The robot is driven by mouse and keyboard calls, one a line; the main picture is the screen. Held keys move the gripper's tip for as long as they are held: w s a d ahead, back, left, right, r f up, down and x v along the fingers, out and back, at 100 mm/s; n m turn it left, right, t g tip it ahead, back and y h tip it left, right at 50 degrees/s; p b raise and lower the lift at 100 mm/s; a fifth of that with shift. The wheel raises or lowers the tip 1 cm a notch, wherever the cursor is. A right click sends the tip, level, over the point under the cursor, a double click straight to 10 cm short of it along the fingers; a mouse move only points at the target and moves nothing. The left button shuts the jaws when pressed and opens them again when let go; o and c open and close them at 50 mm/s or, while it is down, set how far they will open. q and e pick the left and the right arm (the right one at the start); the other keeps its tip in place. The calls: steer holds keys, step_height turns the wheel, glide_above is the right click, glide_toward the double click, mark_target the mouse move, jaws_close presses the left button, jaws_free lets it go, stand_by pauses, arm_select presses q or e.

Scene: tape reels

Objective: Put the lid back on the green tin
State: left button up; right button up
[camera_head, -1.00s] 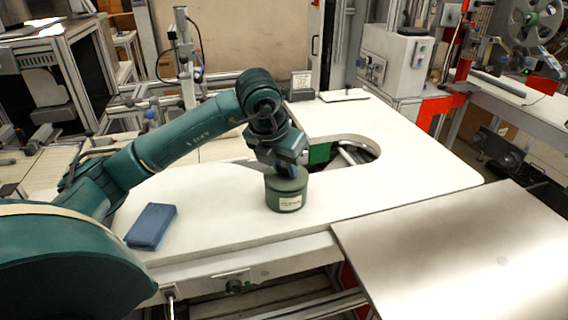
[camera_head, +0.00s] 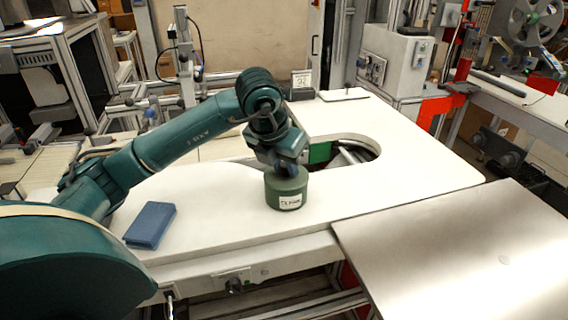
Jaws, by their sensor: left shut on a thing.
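The green tin (camera_head: 287,199) stands upright on the white worktop, left of the cut-out, with a white label on its front. Its lid (camera_head: 284,175) appears to be on top of it; whether it sits fully level I cannot tell. My left gripper (camera_head: 283,169) points down from above and is shut on the lid, its fingertips partly hidden by the gripper body. My right gripper does not show.
A blue box (camera_head: 150,225) lies on the white worktop (camera_head: 420,168) at the left. A curved cut-out is behind the tin. A small sign stand (camera_head: 301,84) and a flat white pad (camera_head: 343,94) are at the back. A bare metal plate (camera_head: 470,255) is at right.

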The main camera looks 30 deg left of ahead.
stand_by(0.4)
arm_select(q)
steer(key=o, duration=1.1)
steer(key=shift+c, duration=0.2)
steer(key=shift+o, duration=0.4)
steer(key=o, duration=0.4)
steer(key=shift+r+p, duration=2.35)
steer(key=shift+r, duration=1.15)
steer(key=shift+c, duration=0.3)
